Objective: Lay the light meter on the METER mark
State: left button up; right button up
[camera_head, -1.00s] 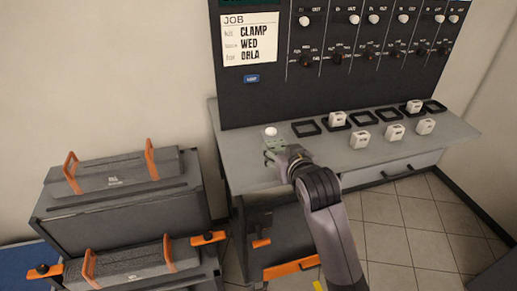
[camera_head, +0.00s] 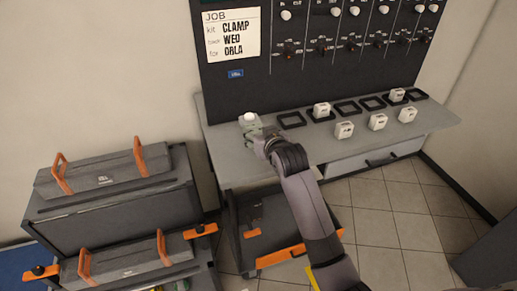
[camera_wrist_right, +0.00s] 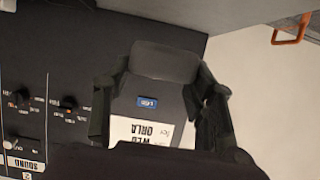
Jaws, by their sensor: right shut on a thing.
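The light meter (camera_head: 249,119), with a white dome on a small greyish body, is at the tip of my right gripper (camera_head: 254,131). The gripper is shut on it, over the left end of the grey desk. I cannot tell whether the meter touches the desktop. In the right wrist view a dark rounded block (camera_wrist_right: 165,62) lies between the two fingers and seems to be the meter's body. I cannot make out a METER mark; the gripper and meter cover part of the desk there. My left gripper is not in view.
The grey desk (camera_head: 440,122) carries several black square frames and white blocks, right of my gripper. A dark switch panel (camera_head: 225,103) with a job card (camera_head: 231,36) and a small blue label (camera_head: 236,74) rises behind. Grey cases with orange handles (camera_head: 103,170) stand at left.

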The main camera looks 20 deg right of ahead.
notch_tip(320, 180, down, 6)
jog(key=shift+f+p, duration=0.25)
jog(key=shift+p, duration=0.1)
jog(key=shift+f, duration=0.2)
jog(key=shift+f, duration=0.15)
jog(key=o, duration=1.2)
jog(key=shift+o, duration=0.2)
jog(key=shift+r, duration=0.2)
jog(key=shift+s, duration=0.25)
jog(key=b+v, duration=0.1)
jog(key=v, duration=1)
jog(key=shift+s+b, duration=0.3)
